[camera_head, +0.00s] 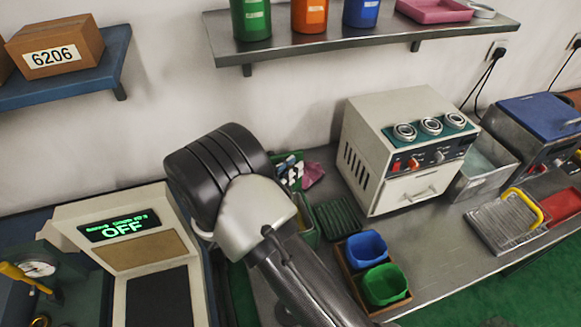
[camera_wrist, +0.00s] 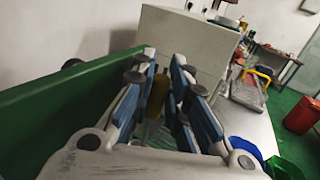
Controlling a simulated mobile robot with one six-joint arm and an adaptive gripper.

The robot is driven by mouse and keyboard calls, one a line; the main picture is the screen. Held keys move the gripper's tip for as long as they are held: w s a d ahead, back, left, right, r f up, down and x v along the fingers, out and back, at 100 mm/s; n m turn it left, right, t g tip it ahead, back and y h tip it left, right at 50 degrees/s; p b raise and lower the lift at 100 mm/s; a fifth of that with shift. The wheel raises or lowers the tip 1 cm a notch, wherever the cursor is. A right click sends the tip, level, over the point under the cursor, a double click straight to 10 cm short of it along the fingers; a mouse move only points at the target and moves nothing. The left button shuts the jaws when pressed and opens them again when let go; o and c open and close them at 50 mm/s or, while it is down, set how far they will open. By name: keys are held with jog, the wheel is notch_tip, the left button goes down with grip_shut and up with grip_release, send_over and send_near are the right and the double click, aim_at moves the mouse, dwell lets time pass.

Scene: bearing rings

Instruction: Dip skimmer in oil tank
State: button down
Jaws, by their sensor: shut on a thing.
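My gripper (camera_wrist: 163,72) is shut on an upright dull-yellow handle (camera_wrist: 156,95) in the wrist view. It looks like the skimmer's handle; its lower end is hidden between the blue-padded fingers. In the head view my arm hides the gripper and what it holds. An open steel tank (camera_head: 487,165) stands right of the cream machine and may be the oil tank; its contents are not clear. My gripper is well to the left of it, by the green panel (camera_wrist: 60,103).
The cream machine (camera_head: 385,150) stands between my arm and the steel tank. A blue bin (camera_head: 367,250) and a green bin (camera_head: 385,285) sit in front of it. A wire tray with a yellow handle (camera_head: 505,222) lies at right. A steel shelf (camera_head: 365,32) overhangs the bench.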

jog(key=shift+f+b, duration=3.15)
jog(key=shift+f, duration=1.55)
notch_tip(320, 180, up, 5)
jog(key=shift+f+p, duration=0.1)
jog(key=shift+p, duration=0.4)
jog(key=shift+r+p, duration=2.2)
jog(key=shift+r, duration=1.1)
